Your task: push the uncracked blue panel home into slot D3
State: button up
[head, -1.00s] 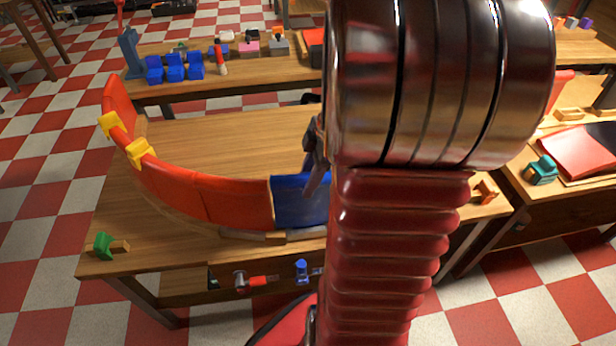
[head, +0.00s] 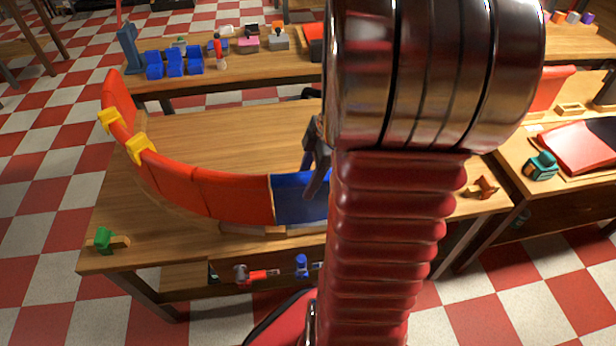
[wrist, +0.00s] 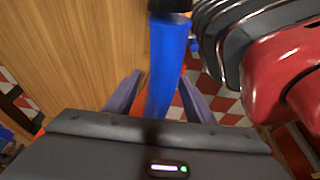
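A blue panel (head: 290,199) stands upright at the right end of the curved row of red panels (head: 208,190) on the wooden bench. Its right part is hidden behind my arm. In the wrist view the blue panel (wrist: 167,70) is seen nearly edge-on, between my two fingers. My gripper (wrist: 160,82) looks open around it, with a clear gap on the left; contact on the right cannot be told. In the head view one finger of my gripper (head: 316,170) shows at the panel's top edge. Slot D3 and any cracks cannot be made out.
Yellow clamps (head: 140,148) sit on the left red panels. A green clamp (head: 104,239) lies at the bench's front left. Several blue blocks (head: 175,64) stand on the back bench. A right-hand bench holds a teal item (head: 542,166). The middle of the bench is clear.

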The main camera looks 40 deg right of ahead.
jog(key=shift+o, duration=0.8)
jog(key=shift+r, duration=0.1)
jog(key=v, duration=1.3)
jog(key=shift+r, duration=0.3)
jog(key=shift+s+d, duration=0.1)
jog(key=shift+s, duration=0.05)
